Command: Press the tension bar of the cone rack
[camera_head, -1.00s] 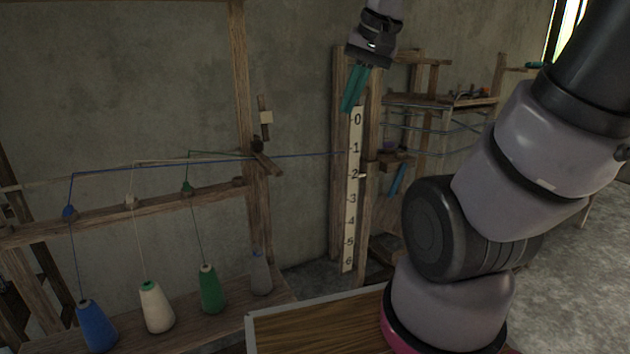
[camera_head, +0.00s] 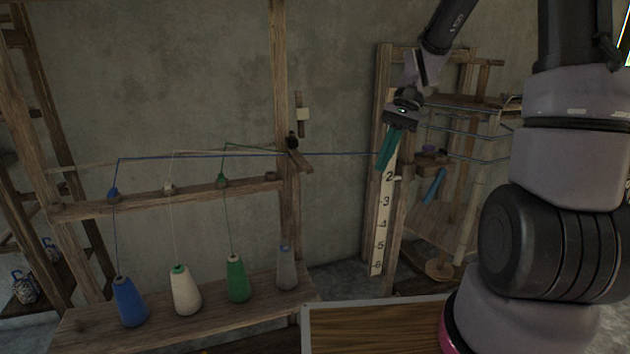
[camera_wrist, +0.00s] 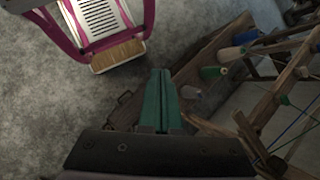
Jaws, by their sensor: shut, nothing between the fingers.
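The cone rack (camera_head: 140,199) stands at the left in the head view. Blue (camera_head: 130,303), cream (camera_head: 185,291), green (camera_head: 237,280) and grey (camera_head: 285,268) cones stand on its lower shelf. A short slanted wooden bar (camera_head: 301,161) sticks out from the rack's right post, below a dark knob (camera_head: 291,142); it looks like the tension bar. My gripper (camera_head: 381,165) is shut and empty, with teal fingers pointing down. It is right of that bar, apart from it in the picture, in front of the numbered scale. In the wrist view my fingers (camera_wrist: 160,74) are together, with the rack at the right.
The numbered scale (camera_head: 382,225) on a wooden post is partly hidden by my fingers. A blue thread (camera_head: 340,154) runs from the rack towards it. A wooden frame with shelves (camera_head: 470,103) stands behind my arm. Bare wall lies between rack and scale.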

